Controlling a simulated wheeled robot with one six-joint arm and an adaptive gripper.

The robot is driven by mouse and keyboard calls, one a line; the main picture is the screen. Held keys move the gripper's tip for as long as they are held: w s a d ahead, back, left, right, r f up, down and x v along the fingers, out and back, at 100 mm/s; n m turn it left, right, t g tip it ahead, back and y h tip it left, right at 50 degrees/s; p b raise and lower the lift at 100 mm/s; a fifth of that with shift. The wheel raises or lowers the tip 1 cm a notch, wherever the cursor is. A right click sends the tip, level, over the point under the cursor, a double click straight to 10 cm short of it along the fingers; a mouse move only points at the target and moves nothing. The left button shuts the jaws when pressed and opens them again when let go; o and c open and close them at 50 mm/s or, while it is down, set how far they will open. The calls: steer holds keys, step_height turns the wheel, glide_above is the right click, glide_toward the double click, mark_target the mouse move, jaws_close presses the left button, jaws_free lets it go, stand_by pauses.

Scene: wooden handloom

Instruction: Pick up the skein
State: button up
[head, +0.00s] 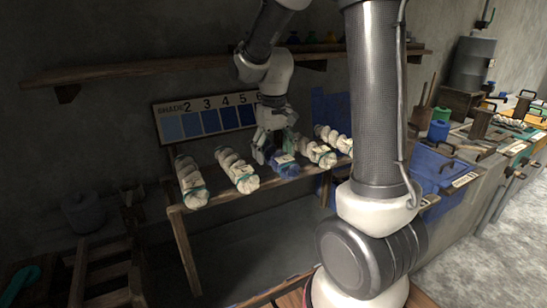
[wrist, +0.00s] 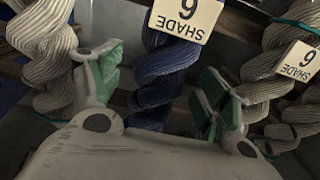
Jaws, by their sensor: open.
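The blue skein (head: 287,165) lies on a wooden rack between pale skeins. It is twisted, and in the wrist view its dark blue strands (wrist: 166,72) carry a cream tag (wrist: 184,17) marked SHADE, seen upside down. My gripper (head: 272,148) is at the blue skein in the head view. In the wrist view my gripper (wrist: 158,92) is open, with one green-padded finger on each side of the blue skein and visible gaps between. The near end of the skein is hidden behind the gripper body.
Pale skeins flank the blue one, including one at its left (head: 237,170) and one at its right (head: 316,152). A shade board (head: 210,122) stands behind. A shelf (head: 150,70) runs above.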

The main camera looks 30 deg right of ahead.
steer(key=c, duration=1.2)
